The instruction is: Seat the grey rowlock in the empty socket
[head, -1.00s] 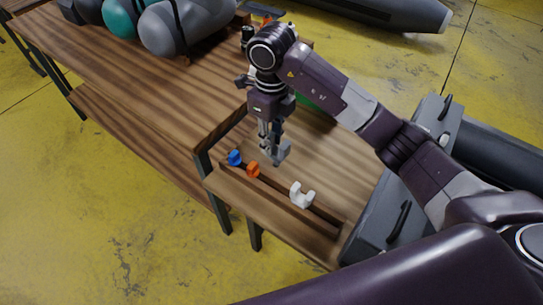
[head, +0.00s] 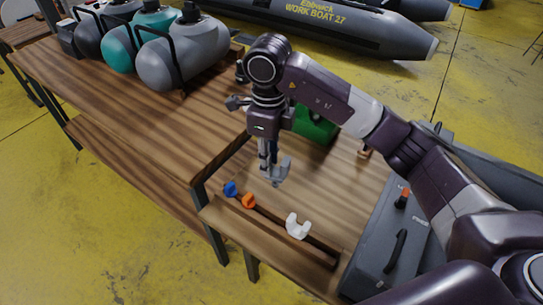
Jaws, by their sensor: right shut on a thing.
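My right gripper (head: 269,176) points down, shut on the grey rowlock (head: 282,171), and holds it above the small wooden bench, behind the slotted rail (head: 268,213) in the picture. A blue rowlock (head: 230,189), an orange rowlock (head: 248,201) and a white rowlock (head: 297,227) sit along the rail. A gap lies between the orange and white ones; I cannot make out the socket itself there. The grey rowlock is apart from the rail. My left gripper is not in view.
A grey case (head: 385,245) stands at the bench's right end. A green object (head: 316,126) is partly hidden behind my right arm. Grey and teal cylinders (head: 185,53) lie on the larger bench (head: 150,120) at left. A dark boat (head: 330,28) lies behind.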

